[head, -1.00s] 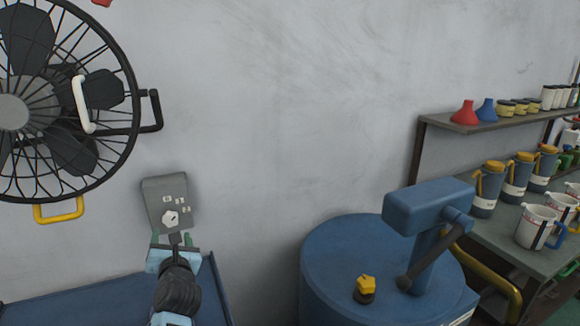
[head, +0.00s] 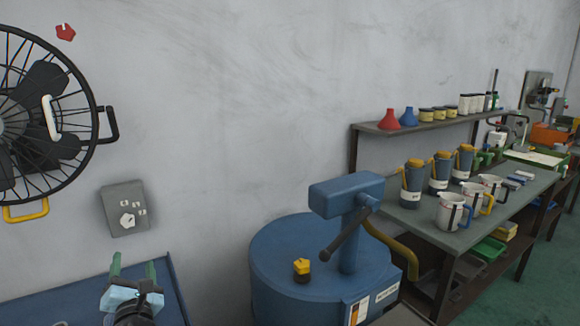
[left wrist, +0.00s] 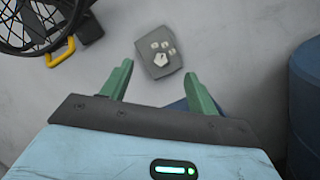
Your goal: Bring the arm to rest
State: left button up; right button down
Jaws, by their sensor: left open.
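My left gripper (head: 133,268) is at the bottom left of the head view, below the grey wall control box. Its two green fingers are apart with nothing between them. In the left wrist view, the open left gripper (left wrist: 158,92) points toward the wall, with the grey control box (left wrist: 161,52) beyond its fingertips and apart from them. The same control box (head: 125,209) shows in the head view with a white pointed knob and small white buttons. My right gripper is not in view.
A large caged fan (head: 45,110) is on the left. A blue drum machine (head: 270,262) with a yellow-topped knob (head: 302,268) stands at centre right. A bench (head: 420,218) with jugs and a shelf (head: 375,128) are farther right. A blue surface (head: 60,300) lies below the control box.

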pick_arm(q)
jog(key=s+d+f+m+t+h, duration=0.2)
jog(key=s+d+m+h, duration=0.5)
jog(key=d+m+h, duration=0.75)
jog(key=s+d+f+m+g+h, duration=0.35)
jog(key=s+f+m+g, duration=0.25)
jog(key=s+f+m, duration=0.5)
jog(key=s+f+m+g+y, duration=0.4)
jog(key=s+f+m+g, duration=0.3)
jog(key=s, duration=0.2)
jog(key=s+a+f+m+g+y, duration=0.1)
jog(key=s+a+f+g+y, duration=0.2)
jog(key=s, duration=0.4)
jog(key=s+a+f+m+g+y, duration=0.1)
jog(key=s+a+g+y, duration=0.1)
jog(key=s+a, duration=0.35)
jog(key=w+d+f+t, duration=0.2)
jog(key=f+t, duration=0.1)
jog(key=f, duration=0.2)
jog(key=w+d+f+t+h, duration=0.1)
jog(key=w+d+f+t, duration=0.1)
jog(key=f+t, duration=0.2)
jog(key=shift+w+f, duration=0.25)
jog(key=shift+f, duration=0.25)
jog(key=shift+m, duration=0.25)
